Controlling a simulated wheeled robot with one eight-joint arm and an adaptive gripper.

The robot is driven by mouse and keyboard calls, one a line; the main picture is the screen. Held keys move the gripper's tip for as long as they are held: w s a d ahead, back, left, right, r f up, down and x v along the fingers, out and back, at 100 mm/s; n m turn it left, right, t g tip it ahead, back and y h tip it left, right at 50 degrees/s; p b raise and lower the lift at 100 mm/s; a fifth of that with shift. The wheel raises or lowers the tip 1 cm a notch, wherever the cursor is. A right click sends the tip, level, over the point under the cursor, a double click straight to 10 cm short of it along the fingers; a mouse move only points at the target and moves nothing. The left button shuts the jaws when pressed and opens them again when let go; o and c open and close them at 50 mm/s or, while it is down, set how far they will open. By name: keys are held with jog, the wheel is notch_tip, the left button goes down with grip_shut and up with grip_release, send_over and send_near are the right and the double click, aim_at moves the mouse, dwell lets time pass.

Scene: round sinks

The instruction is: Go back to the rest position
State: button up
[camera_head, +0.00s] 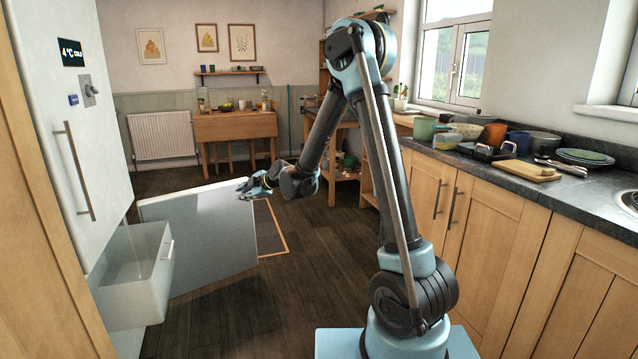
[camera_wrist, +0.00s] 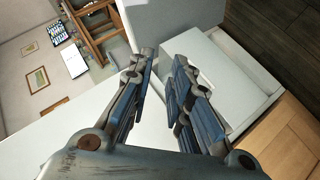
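My gripper (camera_head: 250,188) is at the end of my bent arm, by the top right corner of an open white door panel (camera_head: 200,238). In the wrist view my gripper (camera_wrist: 165,60) has its two blue-grey fingers apart, with a narrow gap and nothing visible held between them. The white door fills part of the background there. From these views I cannot tell whether a finger touches the door. The panel stands swung out from the lower part of a white fridge (camera_head: 50,130). A pale drawer (camera_head: 128,285) sticks out beside it and also shows in the wrist view (camera_wrist: 225,75).
A worktop (camera_head: 480,165) with pots, plates and a board runs along the right above wooden cupboards (camera_head: 470,225). A wooden table (camera_head: 235,127) and a radiator (camera_head: 162,134) stand at the back. Dark floor (camera_head: 310,260) is clear between the door and cupboards.

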jog(key=s+d+r+m+h, duration=0.25)
jog(key=s+d, duration=0.25)
jog(key=d, duration=0.5)
jog(key=s+d+r+m+g+h, duration=0.1)
jog(key=s+d+m, duration=0.35)
jog(key=d, duration=0.45)
jog(key=s+d+r+m+h, duration=0.25)
jog(key=s+d, duration=0.25)
jog(key=d, duration=0.5)
jog(key=s+d+f+m+g+h, duration=0.1)
jog(key=s+d+f+m, duration=0.1)
jog(key=s+d+m, duration=0.2)
jog(key=s+d+f+m+g+h, duration=0.1)
jog(key=s+d+f+m, duration=0.2)
jog(key=s+d, duration=0.5)
jog(key=s+d+f+m+g+h, duration=0.1)
jog(key=s+d+m, duration=0.5)
jog(key=s, duration=0.7)
notch_tip(320, 180, down, 2)
jog(key=shift+s+d+f+g+h, duration=0.2)
jog(key=shift+s+d+g+h, duration=0.1)
jog(key=shift+d+h, duration=0.2)
jog(key=shift+w+a, duration=0.1)
jog(key=shift+a, duration=0.05)
